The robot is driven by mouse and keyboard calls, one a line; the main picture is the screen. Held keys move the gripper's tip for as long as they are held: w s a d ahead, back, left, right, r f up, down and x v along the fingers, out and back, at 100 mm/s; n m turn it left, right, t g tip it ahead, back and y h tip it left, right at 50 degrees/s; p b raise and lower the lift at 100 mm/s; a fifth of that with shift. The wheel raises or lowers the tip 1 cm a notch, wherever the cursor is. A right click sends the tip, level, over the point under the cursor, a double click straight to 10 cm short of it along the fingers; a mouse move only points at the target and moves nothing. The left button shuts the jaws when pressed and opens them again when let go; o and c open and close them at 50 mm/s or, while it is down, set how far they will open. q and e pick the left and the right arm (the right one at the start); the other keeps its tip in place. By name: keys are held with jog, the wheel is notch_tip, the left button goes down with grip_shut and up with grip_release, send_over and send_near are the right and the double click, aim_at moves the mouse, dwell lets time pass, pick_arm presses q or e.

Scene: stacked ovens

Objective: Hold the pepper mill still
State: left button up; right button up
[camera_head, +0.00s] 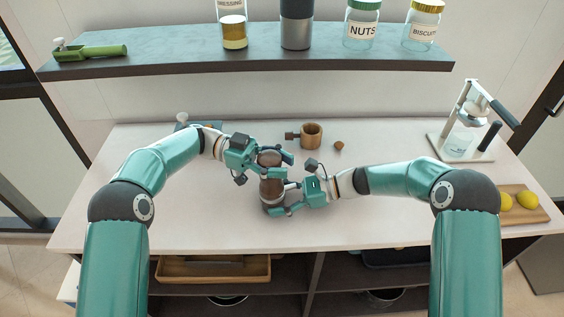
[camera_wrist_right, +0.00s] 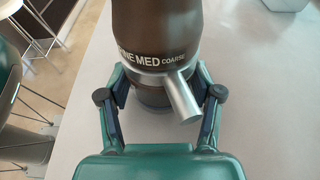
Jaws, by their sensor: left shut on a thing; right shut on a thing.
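The brown pepper mill (camera_head: 271,183) stands upright on the white counter near its middle. My left gripper (camera_head: 272,158) is shut around its upper part, coming in from the left. My right gripper (camera_head: 282,198) is shut around its lower part, coming in from the right. In the right wrist view the pepper mill (camera_wrist_right: 158,40) rises between the two fingers of the right gripper (camera_wrist_right: 160,105). A grey metal ring with a short spout or handle sits below lettering that reads "MED COARSE". The mill's top is partly hidden by the left gripper.
Behind stand a wooden mug-like cup (camera_head: 312,135) and a small brown piece (camera_head: 339,146). A juicer press (camera_head: 470,125) and a board with lemons (camera_head: 518,200) are at the right. A shelf (camera_head: 180,52) with jars hangs above. The counter's front left (camera_head: 185,215) is clear.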

pick_arm(q)
jog(key=shift+a+m+g+y, duration=0.1)
jog(key=shift+m+g+y, duration=0.3)
jog(key=shift+m+g, duration=0.3)
jog(key=o, duration=1)
jog(key=shift+s, duration=0.1)
jog(key=shift+o, duration=0.2)
notch_tip(320, 180, up, 10)
jog(key=shift+o, duration=0.3)
